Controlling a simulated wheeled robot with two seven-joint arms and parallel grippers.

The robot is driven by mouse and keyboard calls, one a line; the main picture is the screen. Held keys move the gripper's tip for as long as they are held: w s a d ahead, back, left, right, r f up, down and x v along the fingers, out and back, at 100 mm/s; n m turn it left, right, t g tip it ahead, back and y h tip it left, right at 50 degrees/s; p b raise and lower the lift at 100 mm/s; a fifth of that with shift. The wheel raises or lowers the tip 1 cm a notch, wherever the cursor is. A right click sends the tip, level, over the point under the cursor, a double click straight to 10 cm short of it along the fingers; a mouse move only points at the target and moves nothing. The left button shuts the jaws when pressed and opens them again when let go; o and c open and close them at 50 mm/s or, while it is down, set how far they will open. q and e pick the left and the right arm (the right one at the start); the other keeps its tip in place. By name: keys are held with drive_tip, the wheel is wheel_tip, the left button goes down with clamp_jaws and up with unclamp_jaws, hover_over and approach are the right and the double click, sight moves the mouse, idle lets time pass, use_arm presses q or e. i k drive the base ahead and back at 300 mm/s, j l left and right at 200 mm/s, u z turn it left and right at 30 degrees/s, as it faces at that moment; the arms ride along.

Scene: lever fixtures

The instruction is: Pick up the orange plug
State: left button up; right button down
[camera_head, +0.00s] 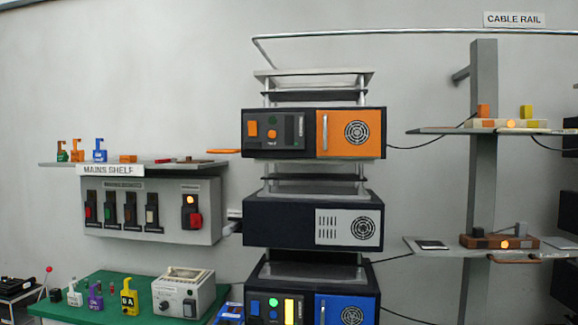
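An orange plug (484,111) stands upright on the left end of a pale power strip (508,123) on the upper right shelf. A dark cable runs from near it down to the orange-fronted unit (352,132) in the rack. A yellow plug (526,112) stands on the same strip, to the right, with a lit orange spot between the two. Neither of my grippers shows in the head view.
The lower right shelf (425,246) holds a brown strip (480,241) with grey plugs. A grey post (483,170) stands behind both shelves. At left, the mains shelf (62,164) carries small coloured items, including orange ones, above a green table (55,312). A cable rail (400,31) crosses above.

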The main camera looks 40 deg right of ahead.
sight(483, 111)
drive_tip(key=z, duration=2.4)
